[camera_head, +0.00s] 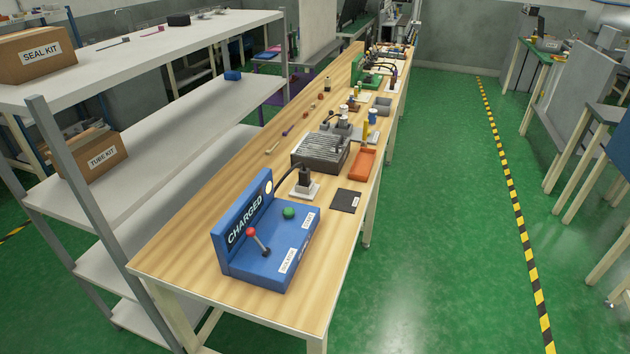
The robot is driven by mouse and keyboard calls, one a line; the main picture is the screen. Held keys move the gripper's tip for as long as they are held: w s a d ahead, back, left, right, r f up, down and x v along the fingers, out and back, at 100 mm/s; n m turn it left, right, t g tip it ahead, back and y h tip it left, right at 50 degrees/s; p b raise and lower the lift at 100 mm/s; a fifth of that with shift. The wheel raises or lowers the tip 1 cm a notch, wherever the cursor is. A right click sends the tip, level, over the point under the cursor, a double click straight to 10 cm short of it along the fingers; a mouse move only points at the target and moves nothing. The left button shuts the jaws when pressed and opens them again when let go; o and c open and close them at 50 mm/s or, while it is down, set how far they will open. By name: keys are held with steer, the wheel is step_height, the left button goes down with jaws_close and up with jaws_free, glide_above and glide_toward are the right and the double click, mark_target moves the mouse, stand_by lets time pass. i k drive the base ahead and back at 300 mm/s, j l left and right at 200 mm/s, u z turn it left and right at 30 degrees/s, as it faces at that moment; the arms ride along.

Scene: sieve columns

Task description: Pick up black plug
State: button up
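A black plug-shaped piece (304,176) stands upright on a white base (305,190) on the wooden workbench, just behind the blue box. The blue box has a panel reading CHARGED, a red-knobbed lever (251,233) and a green button (289,212). A round black piece (179,20) lies on the top shelf at the upper left; I cannot tell what it is. My gripper is not in view.
The long workbench (190,254) also holds a grey ribbed block (318,152), an orange tray (362,164), a black labelled mat (346,200) and several small parts. A shelf rack (150,50) with cardboard boxes stands left. The green floor (440,220) on the right is clear.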

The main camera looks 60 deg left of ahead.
mark_target(304, 175)
steer(key=i+u, duration=0.3)
steer(key=i, duration=0.25)
steer(key=i+l+u, duration=0.1)
steer(key=i+u, duration=0.25)
steer(key=i, duration=0.2)
steer(key=i+l+u, duration=0.3)
steer(key=i, duration=0.2)
steer(key=i+j+u, duration=0.15)
steer(key=u, duration=0.25)
steer(key=i+u, duration=0.65)
steer(key=u, duration=0.15)
steer(key=i+l+u, duration=0.1)
steer(key=i+u, duration=0.15)
steer(key=u, duration=0.15)
steer(key=i+u, duration=0.4)
steer(key=i, duration=0.2)
steer(key=i+l+u, duration=0.1)
steer(key=i+u, duration=0.25)
steer(key=i, duration=0.25)
